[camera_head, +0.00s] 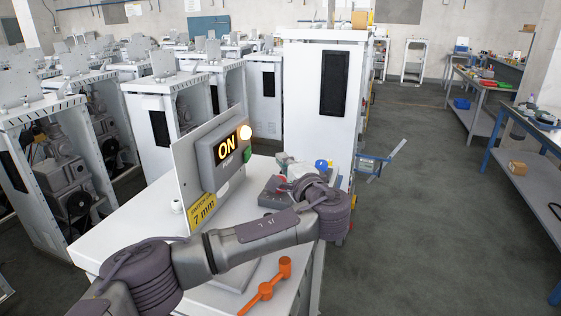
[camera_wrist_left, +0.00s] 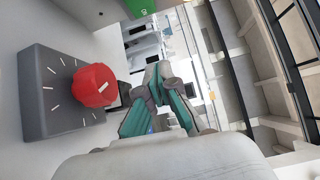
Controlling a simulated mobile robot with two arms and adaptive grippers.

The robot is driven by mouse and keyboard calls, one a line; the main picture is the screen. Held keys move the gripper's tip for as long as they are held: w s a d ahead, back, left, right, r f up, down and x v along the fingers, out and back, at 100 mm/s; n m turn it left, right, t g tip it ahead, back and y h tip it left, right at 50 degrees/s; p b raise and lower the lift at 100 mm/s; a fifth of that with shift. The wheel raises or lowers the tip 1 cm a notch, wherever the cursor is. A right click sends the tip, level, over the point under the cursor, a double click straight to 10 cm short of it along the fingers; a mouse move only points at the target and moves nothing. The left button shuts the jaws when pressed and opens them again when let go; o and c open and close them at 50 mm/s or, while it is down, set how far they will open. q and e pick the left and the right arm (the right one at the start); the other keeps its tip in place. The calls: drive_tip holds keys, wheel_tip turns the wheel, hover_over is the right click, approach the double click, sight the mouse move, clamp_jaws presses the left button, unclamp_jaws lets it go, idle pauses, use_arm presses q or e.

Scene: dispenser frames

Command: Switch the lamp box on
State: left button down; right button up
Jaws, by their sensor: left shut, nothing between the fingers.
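The lamp box (camera_head: 226,152) is a grey box on an upright panel at the left of the white bench top. Its display reads "ON" in lit yellow letters, and a round lamp (camera_head: 245,132) at its upper right corner glows. A green part (camera_head: 247,154) shows on its right side, and also at the top of the left wrist view (camera_wrist_left: 139,6). A red knob (camera_wrist_left: 95,86) sits on a grey dial box (camera_wrist_left: 50,98). My left gripper (camera_wrist_left: 158,75) is shut and empty, to the right of the knob in the wrist view and apart from it. My right gripper is not in view.
A yellow "7 mm" label (camera_head: 202,210) is on the panel below the lamp box. A tall white cabinet (camera_head: 307,90) stands behind. The floor to the right is clear, before blue-legged tables (camera_head: 520,125).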

use_arm(q)
drive_tip(key=shift+s+d+f, duration=0.1)
drive_tip(key=shift+s+d, duration=0.05)
drive_tip(key=shift+s, duration=0.35)
drive_tip(key=v, duration=0.6)
drive_tip(key=shift+w+d, duration=0.2)
drive_tip(key=shift+d, duration=0.1)
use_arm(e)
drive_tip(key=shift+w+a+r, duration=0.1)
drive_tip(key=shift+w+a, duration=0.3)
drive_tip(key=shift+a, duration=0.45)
use_arm(q)
drive_tip(key=shift+d, duration=0.1)
